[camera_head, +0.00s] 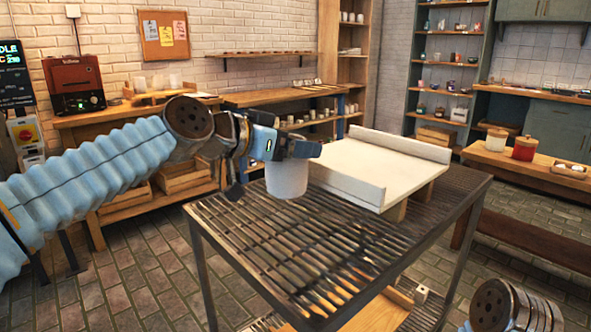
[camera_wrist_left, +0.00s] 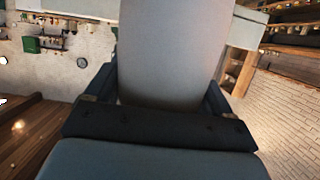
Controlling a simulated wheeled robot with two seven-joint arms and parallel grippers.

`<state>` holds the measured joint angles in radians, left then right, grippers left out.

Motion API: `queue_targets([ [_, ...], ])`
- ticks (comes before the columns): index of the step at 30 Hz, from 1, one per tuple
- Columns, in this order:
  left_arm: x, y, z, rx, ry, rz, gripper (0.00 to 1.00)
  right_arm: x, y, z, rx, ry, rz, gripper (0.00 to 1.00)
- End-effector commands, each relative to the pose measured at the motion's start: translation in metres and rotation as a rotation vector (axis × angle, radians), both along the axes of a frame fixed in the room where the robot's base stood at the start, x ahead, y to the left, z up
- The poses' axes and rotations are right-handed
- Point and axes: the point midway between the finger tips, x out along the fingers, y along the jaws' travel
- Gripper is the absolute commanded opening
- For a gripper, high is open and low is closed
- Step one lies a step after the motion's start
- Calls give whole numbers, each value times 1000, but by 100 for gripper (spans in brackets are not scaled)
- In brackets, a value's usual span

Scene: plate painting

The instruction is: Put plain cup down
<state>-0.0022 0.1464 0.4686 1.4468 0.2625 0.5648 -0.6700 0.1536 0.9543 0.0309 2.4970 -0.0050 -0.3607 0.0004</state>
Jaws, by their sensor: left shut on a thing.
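The gripper's fingers are at the cup's upper part. I cannot tell whether the cup's base touches the slats. In the left wrist view the cup (camera_wrist_left: 175,50) fills the middle as a smooth grey-white surface, with the left gripper (camera_wrist_left: 160,100) on both sides of it. My right gripper is not in view; only part of my right arm shows at the lower right.
A white tray-like board with raised ends (camera_head: 385,165) stands on the table, close right of the cup. The table's front slats are clear. A wooden bench with a red machine (camera_head: 73,84) is at the back left. A right counter holds a red jar (camera_head: 525,148).

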Motion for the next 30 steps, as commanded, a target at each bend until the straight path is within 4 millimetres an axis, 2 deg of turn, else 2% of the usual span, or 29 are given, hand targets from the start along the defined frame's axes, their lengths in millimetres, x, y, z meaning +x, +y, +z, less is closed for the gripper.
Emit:
queue_targets([
  [3, 14, 2, -17, -3, 0, 2, 42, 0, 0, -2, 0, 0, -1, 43],
  [10, 30, 3, -37, -2, 2, 2, 42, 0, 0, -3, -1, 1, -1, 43],
  [12, 28, 3, -52, -1, 1, 1, 42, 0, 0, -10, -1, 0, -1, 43],
  [15, 28, 3, -62, -2, -1, 1, 42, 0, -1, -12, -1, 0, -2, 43],
  [28, 27, 3, -68, -1, -3, 1, 42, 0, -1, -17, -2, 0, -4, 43],
  [29, 28, 3, -67, 0, -1, 0, 86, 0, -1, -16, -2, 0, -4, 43],
  [30, 28, 3, -66, 0, -1, 0, 92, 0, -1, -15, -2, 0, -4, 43],
])
